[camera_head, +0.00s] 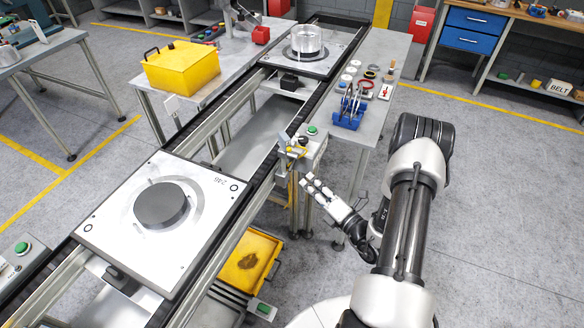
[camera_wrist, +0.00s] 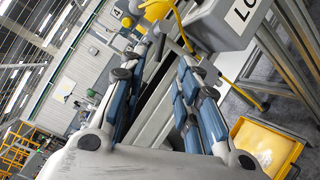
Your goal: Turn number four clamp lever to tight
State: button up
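A small clamp station stands on the inner edge of the conveyor, with a yellow-and-grey part (camera_head: 296,151) on it in the head view. In the wrist view a yellow rounded part (camera_wrist: 157,10) sits at the top, beside a grey box (camera_wrist: 222,22) whose label is cut off after "LO". Which piece is the number four clamp lever, and its setting, I cannot tell. My gripper (camera_head: 311,187) is just below and right of the station in the head view. In the wrist view my gripper (camera_wrist: 158,62) has its fingers apart, with nothing clearly held between them.
A green button (camera_head: 312,130) is beside the station. A pallet with a dark disc (camera_head: 160,204) lies on the near conveyor; another with a metal drum (camera_head: 306,40) is farther back. A yellow bin (camera_head: 247,262) sits below. A tool table (camera_head: 385,52) stands behind my arm.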

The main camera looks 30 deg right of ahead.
aim_at(292, 165)
jog(key=w, duration=0.3)
jog(key=w+a+b, duration=0.1)
jog(key=w, duration=0.3)
jog(key=w+a, duration=0.1)
jog(key=w, duration=0.2)
jog(key=shift+w, duration=0.2)
jog(key=shift+c, duration=0.6)
jog(key=shift+s, duration=0.1)
grip_shut()
